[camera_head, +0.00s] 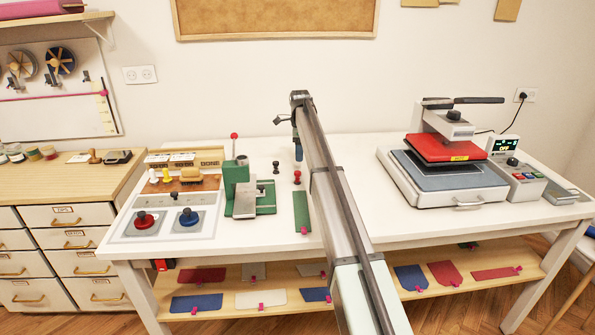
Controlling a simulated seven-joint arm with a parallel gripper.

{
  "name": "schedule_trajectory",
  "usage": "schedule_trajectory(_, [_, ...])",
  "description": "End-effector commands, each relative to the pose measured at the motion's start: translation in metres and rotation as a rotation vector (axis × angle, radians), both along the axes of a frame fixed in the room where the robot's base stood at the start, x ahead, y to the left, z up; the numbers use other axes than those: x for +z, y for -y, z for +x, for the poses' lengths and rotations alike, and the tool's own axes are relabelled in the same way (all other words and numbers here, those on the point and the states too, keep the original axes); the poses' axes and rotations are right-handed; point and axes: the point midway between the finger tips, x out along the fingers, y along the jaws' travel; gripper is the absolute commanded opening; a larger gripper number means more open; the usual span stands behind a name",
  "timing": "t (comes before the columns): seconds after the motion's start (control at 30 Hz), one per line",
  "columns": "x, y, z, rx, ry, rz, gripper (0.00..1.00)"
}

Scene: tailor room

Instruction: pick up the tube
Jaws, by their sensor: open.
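My gripper (297,138) is at the far end of my arm, over the back middle of the white table (350,165). It points down and is open; its fingers are small and partly hidden by the arm. A small dark blue upright piece (299,153) shows just below it, and I cannot tell whether this is the tube or part of the gripper. No other thing is clearly a tube. A red knobbed piece (297,177) and a black knobbed piece (276,167) stand on the table below.
A green press (240,185) and a tray with red and blue knobs (165,221) stand left. A green strip (302,211) lies beside my arm. A heat press (445,170) and control box (517,180) fill the right. A lower shelf (350,279) holds coloured pieces.

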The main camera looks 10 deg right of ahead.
Motion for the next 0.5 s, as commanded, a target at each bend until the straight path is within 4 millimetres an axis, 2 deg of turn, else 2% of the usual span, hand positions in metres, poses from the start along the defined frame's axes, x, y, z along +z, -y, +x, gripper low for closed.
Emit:
schedule_trajectory(0.27, [-0.017,-0.002,0.001,0.000,0.001,0.000,0.59])
schedule_trajectory(0.5, [-0.044,-0.009,0.003,0.001,0.000,0.000,0.59])
